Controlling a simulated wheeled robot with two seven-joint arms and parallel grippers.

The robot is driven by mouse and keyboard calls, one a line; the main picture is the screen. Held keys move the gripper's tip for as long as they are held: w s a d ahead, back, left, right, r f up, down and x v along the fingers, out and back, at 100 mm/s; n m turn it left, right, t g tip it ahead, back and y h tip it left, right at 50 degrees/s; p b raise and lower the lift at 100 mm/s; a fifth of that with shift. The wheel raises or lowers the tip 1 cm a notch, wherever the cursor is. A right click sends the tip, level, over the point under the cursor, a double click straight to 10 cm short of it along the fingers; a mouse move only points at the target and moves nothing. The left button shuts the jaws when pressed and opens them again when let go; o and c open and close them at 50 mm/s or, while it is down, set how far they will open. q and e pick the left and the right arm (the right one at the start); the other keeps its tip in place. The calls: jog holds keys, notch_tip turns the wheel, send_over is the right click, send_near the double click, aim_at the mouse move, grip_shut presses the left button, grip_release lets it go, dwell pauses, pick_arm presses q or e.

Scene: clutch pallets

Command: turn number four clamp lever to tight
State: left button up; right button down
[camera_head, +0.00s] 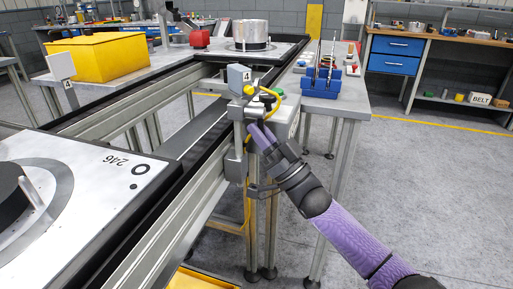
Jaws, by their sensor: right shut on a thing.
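My left gripper is not in view.
Another pallet at the back carries a metal cylinder (250,33). A yellow bin (98,57) stands on the left bench. A blue tool holder (322,84) sits on the right bench. The floor at right is clear.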

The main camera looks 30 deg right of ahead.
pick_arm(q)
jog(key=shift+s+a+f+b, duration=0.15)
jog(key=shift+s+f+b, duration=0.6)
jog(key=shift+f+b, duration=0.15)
pick_arm(e)
jog(key=shift+w+d+f+n+g+y, duration=0.1)
jog(key=shift+n+g+y, duration=0.2)
jog(key=shift+n+y, duration=0.5)
jog(key=shift+w+d+f+n+g+y, duration=0.1)
jog(key=shift+n+g+y, duration=0.2)
jog(key=shift+n+y, duration=0.5)
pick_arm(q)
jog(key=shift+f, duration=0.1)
pick_arm(e)
jog(key=shift+r, duration=0.1)
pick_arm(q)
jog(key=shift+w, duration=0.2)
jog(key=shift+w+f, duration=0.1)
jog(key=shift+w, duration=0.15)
pick_arm(e)
jog(key=c, duration=0.7)
grip_release()
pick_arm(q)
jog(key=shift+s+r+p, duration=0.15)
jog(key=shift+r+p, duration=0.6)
pick_arm(e)
jog(key=shift+o, duration=0.2)
jog(key=v, duration=1)
